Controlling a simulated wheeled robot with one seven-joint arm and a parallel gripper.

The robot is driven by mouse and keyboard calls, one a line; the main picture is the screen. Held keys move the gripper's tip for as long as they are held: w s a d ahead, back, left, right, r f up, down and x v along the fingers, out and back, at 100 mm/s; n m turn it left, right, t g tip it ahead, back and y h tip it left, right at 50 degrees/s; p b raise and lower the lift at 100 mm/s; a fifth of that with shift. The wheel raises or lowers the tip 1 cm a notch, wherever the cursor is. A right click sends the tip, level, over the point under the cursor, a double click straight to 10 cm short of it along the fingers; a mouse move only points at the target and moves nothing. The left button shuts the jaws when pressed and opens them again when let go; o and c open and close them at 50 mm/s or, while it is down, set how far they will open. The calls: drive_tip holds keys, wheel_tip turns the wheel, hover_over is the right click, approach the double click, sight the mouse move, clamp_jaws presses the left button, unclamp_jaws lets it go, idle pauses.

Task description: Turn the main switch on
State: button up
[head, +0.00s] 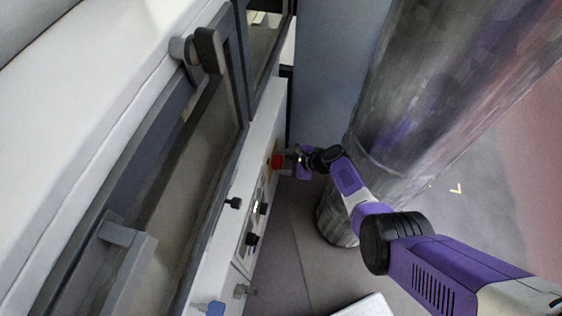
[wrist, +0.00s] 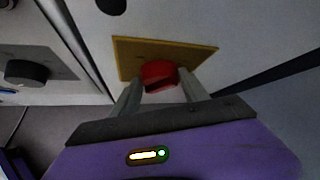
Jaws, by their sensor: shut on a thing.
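The main switch is a red rotary knob (wrist: 160,76) on a yellow square plate (wrist: 195,55), fixed to the white front panel. In the wrist view my gripper (wrist: 158,88) has one finger on each side of the red knob and is shut on it. The fingers partly cover the lower edge of the plate. In the head view the red knob (head: 278,162) shows at the far end of the panel, with my gripper (head: 290,161) at it. The knob's markings are too small to read.
A black knob (wrist: 26,73) on a grey plate sits to the left in the wrist view. In the head view several dark knobs (head: 252,239) and a blue one (head: 210,308) stick out along the panel. A large grey column (head: 420,90) stands close behind my arm.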

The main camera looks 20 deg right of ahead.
drive_tip(key=shift+w+r+g, duration=0.15)
drive_tip(key=shift+w+g, duration=0.05)
drive_tip(key=shift+g, duration=0.2)
idle(0.3)
drive_tip(key=o, duration=1.4)
drive_tip(key=shift+c, duration=0.2)
drive_tip(key=shift+s, duration=0.1)
wheel_tip(320, 180, up, 20)
drive_tip(key=p, duration=0.7)
drive_tip(key=shift+p, duration=0.35)
